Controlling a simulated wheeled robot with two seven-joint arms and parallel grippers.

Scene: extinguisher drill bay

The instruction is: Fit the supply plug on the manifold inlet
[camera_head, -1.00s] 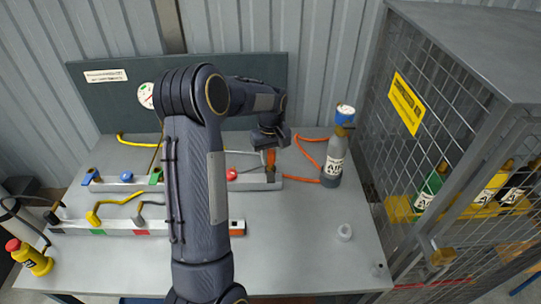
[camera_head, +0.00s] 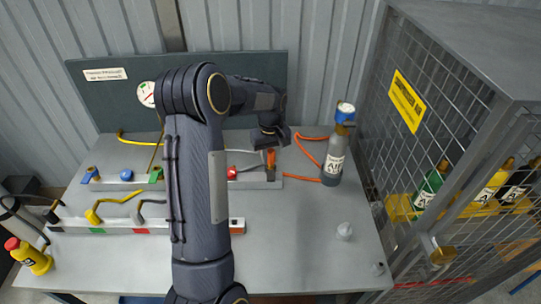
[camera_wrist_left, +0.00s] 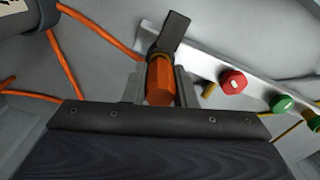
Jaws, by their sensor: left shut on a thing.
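My left gripper (camera_head: 270,146) is at the right end of the rear manifold rail (camera_head: 262,178), with my arm crossing the middle of the head view. It is shut on the orange supply plug (camera_head: 271,158). In the left wrist view the plug (camera_wrist_left: 160,82) sits between the two fingers, and an orange hose runs up to it from the left. A dark grey block (camera_wrist_left: 172,34) lies just beyond the plug, over the end of the rail. I cannot tell whether the plug is seated on the inlet. My right gripper is not in view.
A grey bottle (camera_head: 333,158) with a blue top stands right of the gripper, by the orange hose (camera_head: 308,155). A red knob (camera_wrist_left: 233,81) and a green knob (camera_wrist_left: 282,103) stand on the rail. A mesh cage (camera_head: 440,130) bounds the right side. The front right tabletop is mostly clear.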

